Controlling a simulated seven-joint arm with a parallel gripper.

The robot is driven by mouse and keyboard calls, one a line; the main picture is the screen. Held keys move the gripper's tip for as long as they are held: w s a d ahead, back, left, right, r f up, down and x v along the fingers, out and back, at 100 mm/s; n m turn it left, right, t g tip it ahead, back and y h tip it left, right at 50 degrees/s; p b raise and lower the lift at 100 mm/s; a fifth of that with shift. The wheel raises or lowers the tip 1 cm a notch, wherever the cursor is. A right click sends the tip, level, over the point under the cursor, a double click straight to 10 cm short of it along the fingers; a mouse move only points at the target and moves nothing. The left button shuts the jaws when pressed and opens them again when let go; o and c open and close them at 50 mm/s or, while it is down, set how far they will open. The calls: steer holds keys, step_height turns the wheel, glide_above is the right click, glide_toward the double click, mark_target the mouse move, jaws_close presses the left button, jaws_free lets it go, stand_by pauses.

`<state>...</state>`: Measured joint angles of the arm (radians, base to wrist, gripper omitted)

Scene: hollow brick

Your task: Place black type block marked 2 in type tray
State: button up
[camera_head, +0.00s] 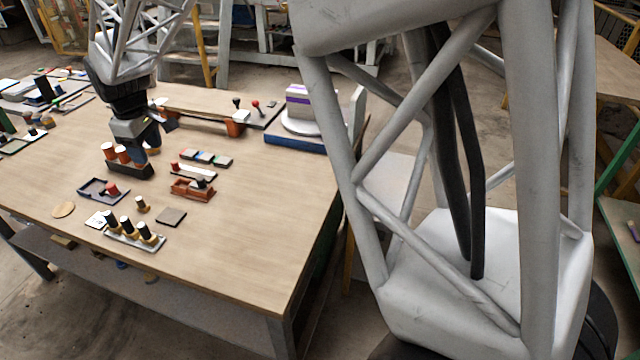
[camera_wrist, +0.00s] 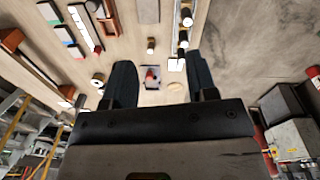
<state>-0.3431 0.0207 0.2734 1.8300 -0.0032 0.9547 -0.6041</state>
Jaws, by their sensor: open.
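My gripper (camera_head: 146,150) is open and empty, pointing down over the table. In the wrist view its two dark fingers (camera_wrist: 162,82) stand apart, with a small dark tray holding a red-topped piece (camera_wrist: 150,76) seen between them. That dark grey tray (camera_head: 92,184) lies left of and nearer than the gripper in the head view; I cannot tell if it is the type tray. Several black-topped pieces with gold parts (camera_head: 128,225) stand in a grey holder near the front edge. A mark 2 is not readable on any piece, so I cannot tell which block is the black one marked 2.
A dark rack with red-and-white cylinders (camera_head: 108,150) stands close to the gripper. A reddish-brown tray (camera_head: 190,191), a row of coloured tiles (camera_head: 206,158), a brown square (camera_head: 171,217), a white card (camera_head: 97,220) and a round disc (camera_head: 64,209) lie around. The table's right front (camera_head: 260,240) is clear.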

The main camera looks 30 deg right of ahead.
steer(key=s+d+r+m+t, duration=0.1)
steer(key=s+d+r+m, duration=0.25)
steer(key=s+d, duration=0.8)
steer(key=s+d+r+m, duration=0.35)
steer(key=s+d, duration=0.55)
steer(key=s, duration=0.5)
steer(key=s+d+f+m, duration=0.2)
steer(key=s, duration=0.4)
steer(key=s+d+f+m, duration=0.2)
steer(key=s, duration=0.4)
steer(key=shift+s+t, duration=0.4)
